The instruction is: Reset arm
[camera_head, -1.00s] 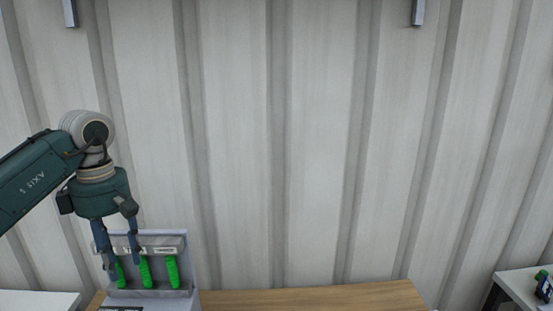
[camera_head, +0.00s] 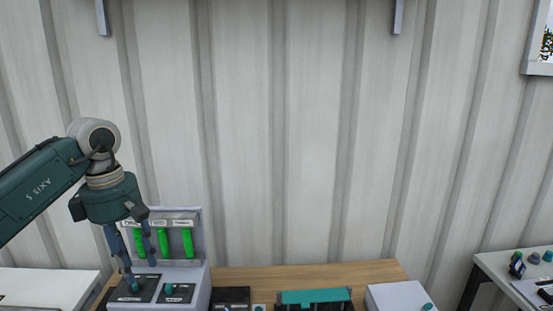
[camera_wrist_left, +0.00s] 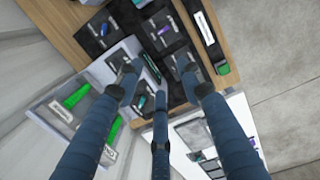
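My left gripper (camera_head: 140,262) points down in front of the grey panel box (camera_head: 194,219) with green bars, at the left of the wooden table. In the left wrist view its blue fingers (camera_wrist_left: 160,88) are spread apart with nothing between them. The panel box shows there too, with green bars (camera_wrist_left: 76,97) at the left. A black panel with a teal knob (camera_head: 170,289) lies at the foot of the box. I cannot tell whether the fingertips touch anything. My right gripper is in neither view.
The wooden table (camera_head: 325,273) runs along a corrugated wall. A black and teal tray (camera_head: 313,298) and a white box (camera_head: 396,297) stand at its front. White side tables stand at the left (camera_head: 45,283) and right (camera_head: 500,262).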

